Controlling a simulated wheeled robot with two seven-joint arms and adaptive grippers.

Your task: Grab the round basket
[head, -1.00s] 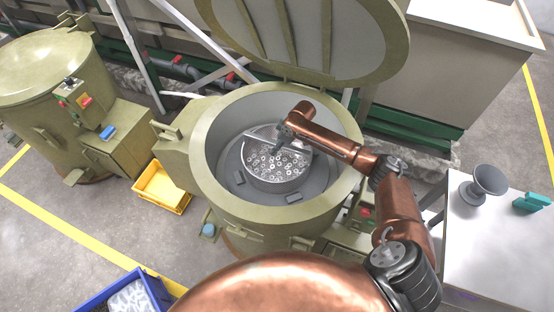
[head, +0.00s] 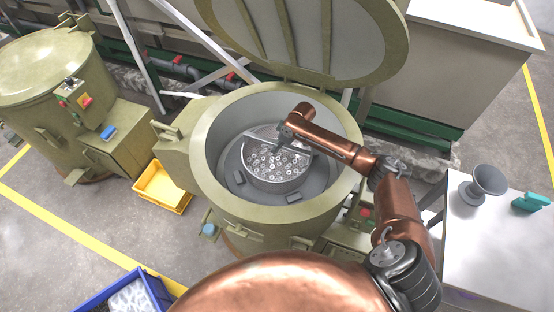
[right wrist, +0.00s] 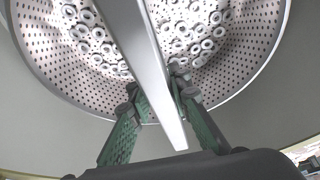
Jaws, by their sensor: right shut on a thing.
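The round basket (head: 276,184) is a grey metal bowl with a perforated wall and several small metal rings inside. It sits in the open drum of the olive-green machine (head: 206,175). A flat bar handle (right wrist: 150,55) crosses over the basket, whose perforated wall shows in the right wrist view (right wrist: 48,68). My right gripper (head: 283,138) reaches down into the drum from the right. Its green fingers (right wrist: 158,92) are shut on the bar handle, one on each side. My left gripper is not in view.
The machine's round lid (head: 305,35) stands raised behind the drum. A second, closed machine (head: 45,75) stands at left. A yellow bin (head: 160,188) and a blue crate (head: 90,301) are on the floor. A pale table (head: 495,245) with a grey funnel-shaped piece (head: 488,181) is at right.

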